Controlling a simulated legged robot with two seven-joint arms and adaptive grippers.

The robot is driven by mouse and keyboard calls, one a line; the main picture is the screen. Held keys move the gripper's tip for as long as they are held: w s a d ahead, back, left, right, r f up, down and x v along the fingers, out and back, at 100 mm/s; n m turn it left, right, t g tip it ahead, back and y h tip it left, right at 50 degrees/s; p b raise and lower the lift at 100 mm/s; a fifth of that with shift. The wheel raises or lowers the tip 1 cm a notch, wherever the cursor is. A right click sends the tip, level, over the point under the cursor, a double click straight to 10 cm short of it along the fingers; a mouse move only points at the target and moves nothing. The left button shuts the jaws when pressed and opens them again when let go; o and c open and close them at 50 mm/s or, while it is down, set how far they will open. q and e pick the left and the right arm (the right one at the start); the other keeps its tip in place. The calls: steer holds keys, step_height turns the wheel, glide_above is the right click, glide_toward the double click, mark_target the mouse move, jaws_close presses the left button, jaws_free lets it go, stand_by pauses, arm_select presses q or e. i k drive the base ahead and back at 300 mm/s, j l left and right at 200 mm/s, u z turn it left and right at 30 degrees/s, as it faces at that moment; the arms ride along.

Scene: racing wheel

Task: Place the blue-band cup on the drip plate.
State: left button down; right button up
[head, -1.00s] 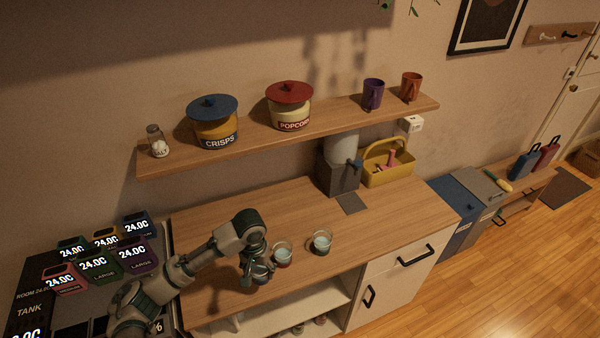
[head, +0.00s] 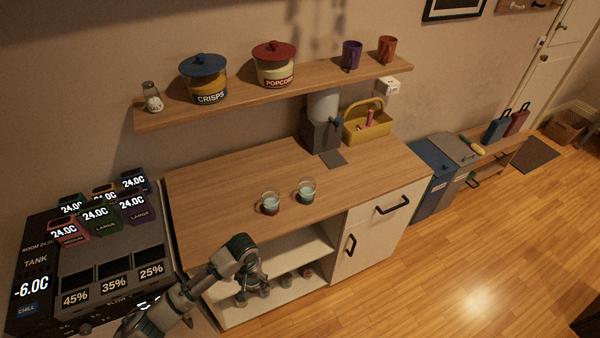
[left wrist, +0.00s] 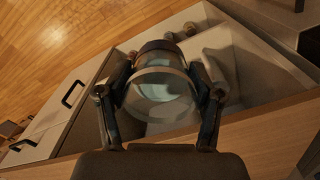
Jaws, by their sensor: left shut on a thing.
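My left gripper (head: 252,280) is low in front of the open shelf below the counter. In the left wrist view its fingers (left wrist: 160,100) are shut on a clear glass cup (left wrist: 160,88), one finger on each side. A dark band shows at its far end; I cannot tell its colour for sure. A flat grey square plate (head: 333,158), which looks like the drip plate, lies bare on the counter before the grey dispenser (head: 322,130). Two glass cups stand on the counter, one with a red band (head: 270,204) and one with a greenish band (head: 306,192). My right gripper is not in view.
Several small cups (head: 287,281) stand on the lower shelf (head: 300,262). A yellow basket (head: 368,124) stands right of the dispenser. A wall shelf (head: 240,104) with jars and mugs hangs above. The counter (head: 220,190) is clear at left. A control panel (head: 90,255) stands at far left.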

mark_target(331, 158)
steer(key=i+l+u, duration=0.1)
steer(key=l, duration=0.35)
steer(key=i+l, duration=0.2)
steer(key=l, duration=0.3)
steer(key=i+l+u, duration=0.15)
steer(key=l, duration=0.3)
steer(key=i+l+u, duration=0.1)
steer(key=l, duration=0.4)
